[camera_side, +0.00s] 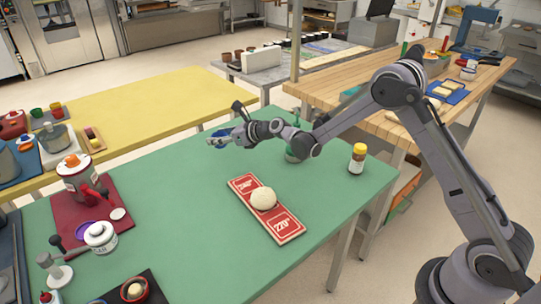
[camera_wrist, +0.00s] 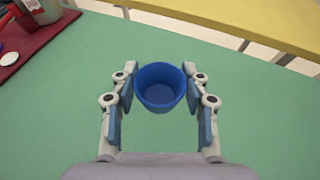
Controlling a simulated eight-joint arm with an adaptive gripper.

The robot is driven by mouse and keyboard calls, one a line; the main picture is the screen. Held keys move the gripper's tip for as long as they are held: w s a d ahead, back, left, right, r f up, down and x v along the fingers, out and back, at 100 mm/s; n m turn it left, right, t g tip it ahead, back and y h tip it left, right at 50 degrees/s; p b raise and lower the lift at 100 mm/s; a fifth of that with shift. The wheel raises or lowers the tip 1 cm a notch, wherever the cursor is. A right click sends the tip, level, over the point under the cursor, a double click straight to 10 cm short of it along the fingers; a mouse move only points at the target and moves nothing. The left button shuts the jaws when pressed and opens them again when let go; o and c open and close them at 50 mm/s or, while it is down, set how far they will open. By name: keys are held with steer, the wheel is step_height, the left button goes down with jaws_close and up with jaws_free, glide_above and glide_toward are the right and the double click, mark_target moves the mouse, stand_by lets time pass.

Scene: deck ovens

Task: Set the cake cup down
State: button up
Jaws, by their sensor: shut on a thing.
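The cake cup (camera_wrist: 160,88) is a small blue cup, seen in the wrist view between the two fingers of my gripper (camera_wrist: 160,98). My gripper is shut on it, with the cup's mouth facing the wrist camera. In the side view, my gripper (camera_side: 222,141) reaches out over the far part of the green table (camera_side: 170,190), and a bit of blue cup shows at its tip. How high the cup is above the table is hard to tell.
A red board (camera_side: 245,195) with a pale dough ball (camera_side: 263,198) lies nearer the camera. A yellow-capped jar (camera_side: 357,158) stands right, and a green bottle (camera_side: 293,150) is behind my arm. A dark red mat (camera_side: 92,215) with containers is left. Green tabletop between is clear.

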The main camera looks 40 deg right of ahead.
mark_target(223, 163)
steer(key=shift+f, duration=3.5)
steer(key=o, duration=0.9)
steer(key=shift+f, duration=0.1)
